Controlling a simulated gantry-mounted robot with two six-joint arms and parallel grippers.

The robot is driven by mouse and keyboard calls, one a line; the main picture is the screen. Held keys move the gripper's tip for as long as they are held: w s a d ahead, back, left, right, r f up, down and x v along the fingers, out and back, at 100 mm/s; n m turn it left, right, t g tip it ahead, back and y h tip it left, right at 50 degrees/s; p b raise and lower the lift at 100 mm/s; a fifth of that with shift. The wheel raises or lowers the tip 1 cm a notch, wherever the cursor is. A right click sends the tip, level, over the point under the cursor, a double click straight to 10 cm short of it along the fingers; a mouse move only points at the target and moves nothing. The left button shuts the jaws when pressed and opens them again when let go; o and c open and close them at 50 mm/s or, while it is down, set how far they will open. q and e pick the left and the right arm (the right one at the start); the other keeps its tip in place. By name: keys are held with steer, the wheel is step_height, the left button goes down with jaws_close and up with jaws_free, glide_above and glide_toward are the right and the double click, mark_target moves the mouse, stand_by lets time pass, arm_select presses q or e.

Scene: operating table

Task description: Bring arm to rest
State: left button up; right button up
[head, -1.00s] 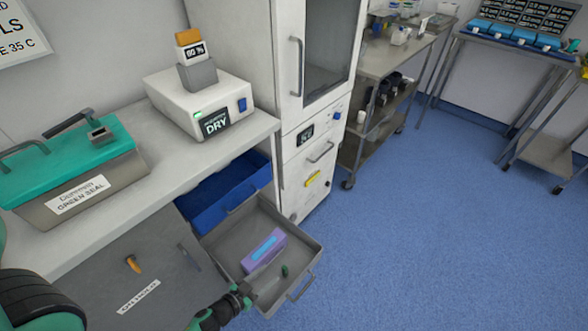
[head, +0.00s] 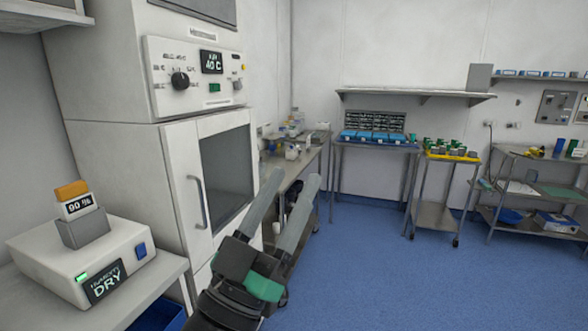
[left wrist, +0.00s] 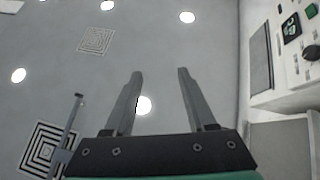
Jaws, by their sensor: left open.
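My left gripper (head: 290,195) is raised in the middle of the head view, in front of the tall white cabinet. Its two grey fingers point up and stand apart with nothing between them. In the left wrist view the fingers (left wrist: 160,95) are also apart and empty, with the ceiling and its round lights behind them. My right gripper is not in view.
The white cabinet (head: 178,190) with a glass door and a control panel stands close on the left. A white DRY device (head: 55,262) sits on the counter. Metal tables (head: 375,146) line the back wall. Blue floor (head: 400,280) is clear at right.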

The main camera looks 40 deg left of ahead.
arm_select(q)
steer(key=s+d+r+m+t+h, duration=0.2)
steer(key=s+d+r+m+h, duration=0.1)
steer(key=s+d+r+h, duration=0.3)
steer(key=shift+s+d+r+m, duration=0.3)
steer(key=shift+d+r, duration=0.05)
steer(key=shift+r, duration=0.35)
step_height(320, 180, up, 54)
steer(key=p, duration=5.4)
steer(key=shift+o, duration=1)
steer(key=shift+w+f, duration=0.1)
steer(key=shift+f, duration=0.2)
steer(key=o, duration=0.5)
